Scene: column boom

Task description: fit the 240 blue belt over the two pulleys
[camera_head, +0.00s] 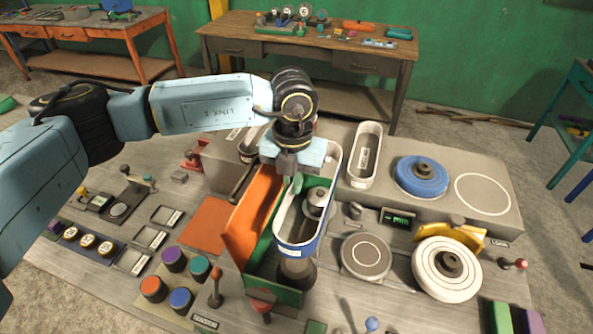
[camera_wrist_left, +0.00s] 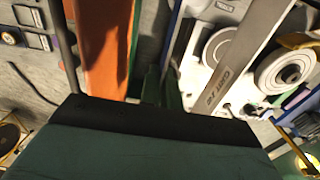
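The blue belt (camera_head: 298,246), a long loop with a blue outside and pale inside, stands in the green-walled housing beside an orange panel (camera_head: 252,222). A grey pulley (camera_head: 317,203) shows inside its loop. A dark round post or pulley (camera_head: 296,272) is below its near end; whether the belt goes around it is unclear. My left gripper (camera_head: 296,185) points down at the belt's left wall. Its green fingers (camera_wrist_left: 162,88) are close together in the left wrist view, apparently on the belt's edge; the pinch is partly hidden. My right gripper is out of view.
A white belt loop (camera_head: 364,157) lies behind on the bench. A blue disc (camera_head: 421,176) and a white wheel (camera_head: 447,268) stand at right. Knobs (camera_head: 173,259) and a small lever (camera_head: 216,290) are at front left. A wooden workbench (camera_head: 310,50) is behind.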

